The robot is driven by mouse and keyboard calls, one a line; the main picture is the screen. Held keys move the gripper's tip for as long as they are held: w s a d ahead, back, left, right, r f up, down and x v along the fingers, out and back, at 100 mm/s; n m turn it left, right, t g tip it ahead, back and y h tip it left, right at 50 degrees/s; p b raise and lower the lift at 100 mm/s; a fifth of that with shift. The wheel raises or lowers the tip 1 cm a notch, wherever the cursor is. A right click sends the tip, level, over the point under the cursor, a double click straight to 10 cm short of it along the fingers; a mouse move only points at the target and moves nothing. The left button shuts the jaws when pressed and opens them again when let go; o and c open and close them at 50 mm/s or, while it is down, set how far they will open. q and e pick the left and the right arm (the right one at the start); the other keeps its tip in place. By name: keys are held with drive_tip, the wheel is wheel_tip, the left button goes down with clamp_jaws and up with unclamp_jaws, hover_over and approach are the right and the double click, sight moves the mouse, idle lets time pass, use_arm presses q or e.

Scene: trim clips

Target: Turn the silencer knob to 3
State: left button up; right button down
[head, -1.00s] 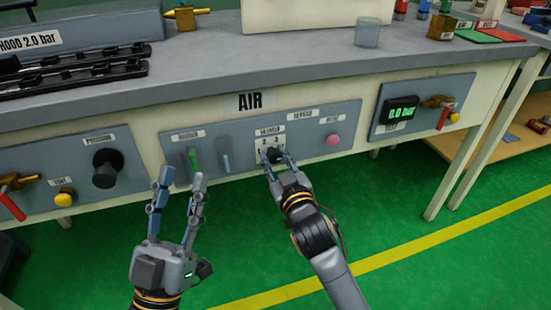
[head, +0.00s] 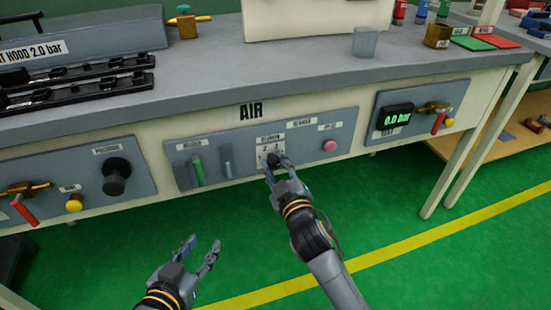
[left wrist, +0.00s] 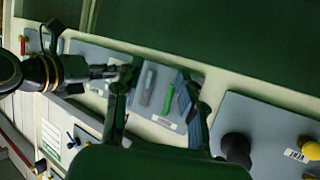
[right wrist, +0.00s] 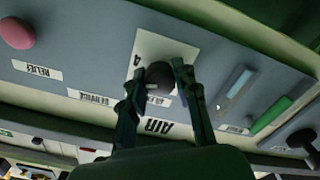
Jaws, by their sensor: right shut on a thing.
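The silencer knob (head: 274,159) is a small dark knob on a white numbered plate (head: 268,143) in the middle of the AIR panel. My right gripper (head: 277,164) is shut on the knob, with a finger on each side of it; the right wrist view shows the dark round knob (right wrist: 159,74) between the fingers. A "4" shows on the plate there, and "2" and "3" in the head view. The knob's exact pointing is hard to read. My left gripper (head: 202,250) is open and empty, low in front of the panel.
On the same panel are a green lever (head: 198,171), a blue-grey lever (head: 227,164) and a pink button (head: 330,145). A black knob (head: 116,177) is on the left panel. Green floor below is clear.

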drive_tip(key=shift+r+n+p, duration=0.1)
drive_tip(key=shift+n+p, duration=0.7)
drive_tip(key=shift+n, duration=0.3)
drive_tip(key=n+p, duration=0.2)
drive_tip(key=shift+n, duration=0.8)
use_arm(q)
drive_tip(key=s+a+f+g+y, duration=0.1)
drive_tip(key=s+a+f+g, duration=0.1)
drive_tip(key=s+f+g, duration=0.2)
drive_tip(key=s+a+f+g+y, duration=0.1)
drive_tip(key=s+a+f+g, duration=0.2)
drive_tip(key=s, duration=0.7)
drive_tip(key=shift+s+a+f+n+g+y+p, duration=0.15)
drive_tip(key=shift+s+f+n+g+y+p, duration=0.3)
drive_tip(key=shift+g, duration=0.95)
use_arm(e)
drive_tip(key=shift+n, duration=0.9)
use_arm(q)
drive_tip(key=shift+w, duration=0.1)
use_arm(e)
drive_tip(key=c, duration=1)
unclamp_jaws()
drive_tip(key=shift+s, duration=0.1)
drive_tip(key=v, duration=1.1)
drive_tip(key=shift+s+d, duration=0.15)
drive_tip(key=shift+s, duration=0.2)
